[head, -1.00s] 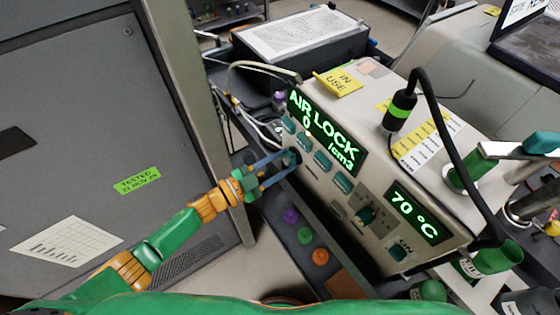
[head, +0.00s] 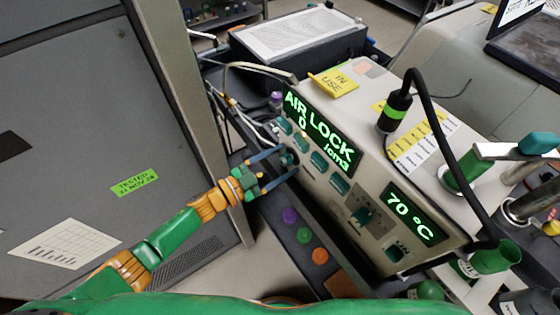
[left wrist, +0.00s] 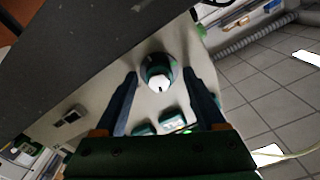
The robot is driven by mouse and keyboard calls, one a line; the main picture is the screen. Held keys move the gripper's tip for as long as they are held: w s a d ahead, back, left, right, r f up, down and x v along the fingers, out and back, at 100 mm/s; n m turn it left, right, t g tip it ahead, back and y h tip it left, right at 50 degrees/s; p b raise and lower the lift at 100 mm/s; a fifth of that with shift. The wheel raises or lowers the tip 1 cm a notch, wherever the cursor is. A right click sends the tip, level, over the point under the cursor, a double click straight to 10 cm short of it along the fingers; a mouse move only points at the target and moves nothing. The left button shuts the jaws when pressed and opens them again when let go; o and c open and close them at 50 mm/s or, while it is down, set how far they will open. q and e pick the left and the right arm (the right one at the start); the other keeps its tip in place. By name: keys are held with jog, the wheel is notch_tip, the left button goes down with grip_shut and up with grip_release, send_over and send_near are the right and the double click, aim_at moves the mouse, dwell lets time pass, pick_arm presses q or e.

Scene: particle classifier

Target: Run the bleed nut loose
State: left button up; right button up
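The bleed nut appears to be the round dark green knob with a pale centre (left wrist: 159,76) on the front panel of the air-lock instrument (head: 375,235). In the head view the knob (head: 289,157) is at the panel's left end, partly hidden by my fingers. My left gripper (head: 291,160) is open, with its two blue fingers on either side of the knob. The left wrist view shows the fingers (left wrist: 159,73) apart, with visible gaps to the knob, so they are not clamped on it. My right gripper is not in view.
The panel has teal buttons (head: 319,162), a display reading "AIR LOCK 0 /cm3" (head: 320,130) and a "70 °C" display (head: 413,212). Coloured knobs (head: 304,235) sit on a dark strip below. A grey cabinet (head: 90,130) stands left; cables (head: 240,110) run behind my gripper.

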pick_arm(q)
jog(key=v, duration=0.7)
